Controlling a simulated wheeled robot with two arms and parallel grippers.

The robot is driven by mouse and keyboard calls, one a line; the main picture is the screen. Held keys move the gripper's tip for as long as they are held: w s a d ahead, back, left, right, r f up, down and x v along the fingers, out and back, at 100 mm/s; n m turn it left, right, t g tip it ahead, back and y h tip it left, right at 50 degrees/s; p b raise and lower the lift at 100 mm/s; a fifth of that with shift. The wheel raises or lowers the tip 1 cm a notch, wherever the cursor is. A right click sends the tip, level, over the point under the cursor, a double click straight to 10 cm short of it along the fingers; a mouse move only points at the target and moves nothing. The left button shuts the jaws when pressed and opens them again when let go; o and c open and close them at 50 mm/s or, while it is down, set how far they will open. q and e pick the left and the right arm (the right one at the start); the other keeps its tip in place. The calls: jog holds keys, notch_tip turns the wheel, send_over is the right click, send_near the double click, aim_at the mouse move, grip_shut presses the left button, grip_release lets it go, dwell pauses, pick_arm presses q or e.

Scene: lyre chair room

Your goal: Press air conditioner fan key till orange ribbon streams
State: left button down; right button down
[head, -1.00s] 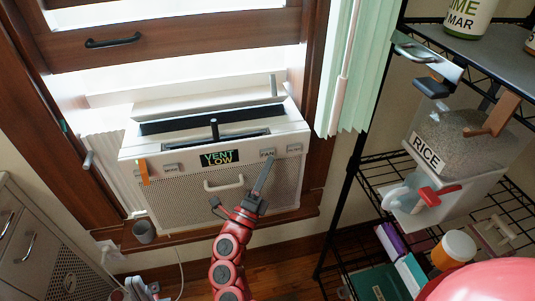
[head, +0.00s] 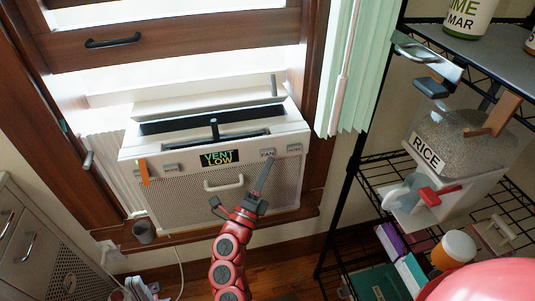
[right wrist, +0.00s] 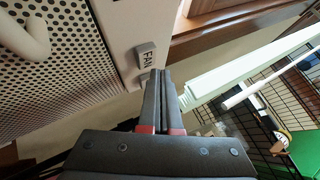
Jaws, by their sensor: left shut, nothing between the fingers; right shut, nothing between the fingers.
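The white air conditioner (head: 285,185) sits in the window. The orange ribbon (head: 143,172) hangs down at the front's left side. My right gripper (head: 267,164) is shut and empty, its tips right at the fan key; in the right wrist view the fingertips (right wrist: 158,72) are just below it. I cannot tell if they touch. My left gripper is not in view.
More keys flank the display, one (head: 171,168) left and one (head: 294,148) right of the fan key. A white handle (head: 223,184) sticks out below the display. A wire shelf (head: 375,165) with a rice dispenser (head: 455,140) stands right. A grey cup (head: 144,231) sits on the sill.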

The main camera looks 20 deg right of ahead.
dwell(0.4)
jog(key=shift+w+b, duration=0.4)
jog(key=shift+w, duration=0.05)
jog(key=shift+w+b, duration=0.3)
jog(key=shift+w, duration=0.1)
dwell(0.5)
jog(key=shift+s, duration=0.9)
jog(key=s, duration=0.5)
jog(key=shift+a, duration=0.1)
dwell(0.3)
